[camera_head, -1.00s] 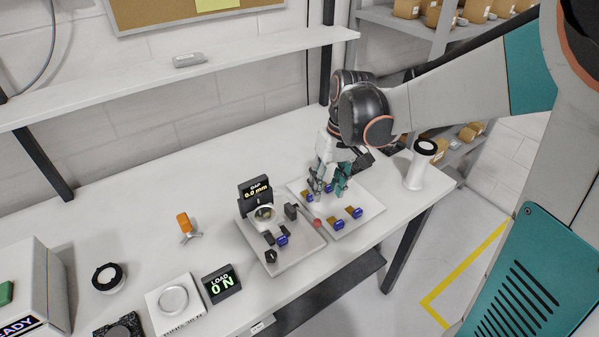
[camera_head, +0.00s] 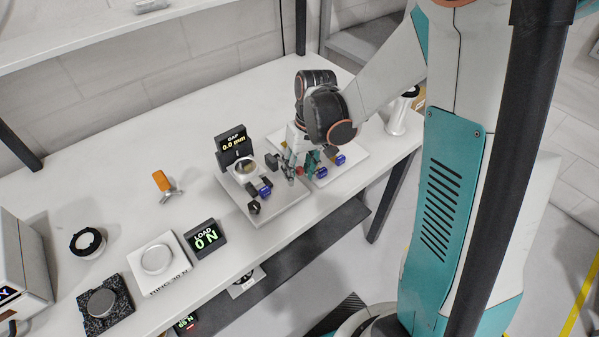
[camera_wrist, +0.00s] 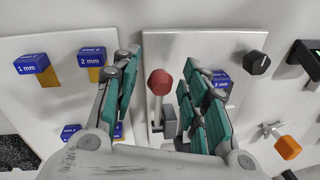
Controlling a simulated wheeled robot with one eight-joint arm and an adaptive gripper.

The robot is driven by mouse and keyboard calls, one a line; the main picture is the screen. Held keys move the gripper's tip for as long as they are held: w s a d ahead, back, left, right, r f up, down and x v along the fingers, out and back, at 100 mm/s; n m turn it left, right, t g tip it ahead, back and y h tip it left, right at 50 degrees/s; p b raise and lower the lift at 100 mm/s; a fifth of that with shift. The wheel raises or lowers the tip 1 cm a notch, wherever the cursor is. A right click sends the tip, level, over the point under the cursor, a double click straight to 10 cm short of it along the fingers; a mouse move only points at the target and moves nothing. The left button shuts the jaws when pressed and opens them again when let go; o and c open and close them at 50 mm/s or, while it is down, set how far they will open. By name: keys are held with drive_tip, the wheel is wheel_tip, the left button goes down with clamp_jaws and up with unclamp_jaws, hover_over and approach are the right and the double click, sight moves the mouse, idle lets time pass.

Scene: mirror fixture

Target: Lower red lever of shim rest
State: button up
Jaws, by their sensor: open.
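The lever's red ball knob (camera_wrist: 159,82) sits between the fingers of my open gripper (camera_wrist: 160,64) in the wrist view, with a visible gap on both sides. Its pale stem runs down beside a grey block (camera_wrist: 169,124) on the fixture plate (camera_wrist: 202,44). In the head view the red knob (camera_head: 300,170) shows at the fixture plate's right side, right by my gripper (camera_head: 301,164). The fingers hide part of the fixture. I cannot tell whether the lever is up or down.
A plate (camera_wrist: 25,88) with blue-labelled shims, including a 1 mm shim (camera_wrist: 31,63) and a 2 mm shim (camera_wrist: 91,57), lies beside the fixture. A black knob (camera_wrist: 257,62) is on the fixture plate. The gap display (camera_head: 234,144) reads 0.0 mm. A white cylinder (camera_head: 398,117) stands at right.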

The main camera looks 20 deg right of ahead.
drive_tip(key=shift+f, duration=0.1)
clamp_jaws()
drive_tip(key=shift+w+a+r+p, duration=0.1)
drive_tip(key=shift+w+r+p, duration=0.2)
drive_tip(key=shift+r, duration=0.3)
drive_tip(key=shift+w+a+r+p, duration=0.1)
drive_tip(key=shift+w+r+p, duration=0.15)
drive_tip(key=shift+r, duration=0.3)
unclamp_jaws()
drive_tip(key=shift+f, duration=0.1)
drive_tip(key=shift+s, duration=0.1)
wheel_tip(320, 180, up, 12)
drive_tip(key=d, duration=0.1)
drive_tip(key=shift+d, duration=0.4)
drive_tip(key=shift+c, duration=0.6)
